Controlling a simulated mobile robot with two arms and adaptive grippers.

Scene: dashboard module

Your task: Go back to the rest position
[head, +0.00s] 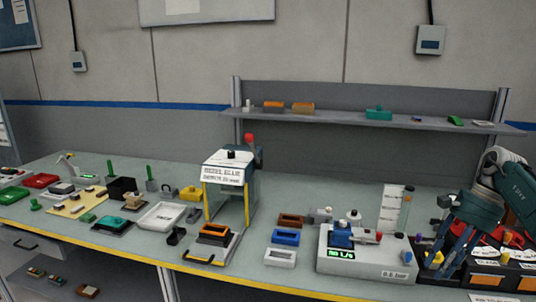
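My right gripper (440,268) comes in from the right edge on a dark teal arm. It points down over the right end of the workbench (130,242), beside the grey test device with a green display (370,262) and in front of the black bins (500,268). Its two dark fingers look spread apart. A small yellow item (436,258) shows between or behind them; I see no clear grip on it. My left gripper is not in view.
A press with yellow posts (247,205) stands mid-bench. Trays, blocks and small parts crowd the left half. A shelf (345,115) runs along the back. A clear tube on a white stand (405,210) rises close left of my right gripper.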

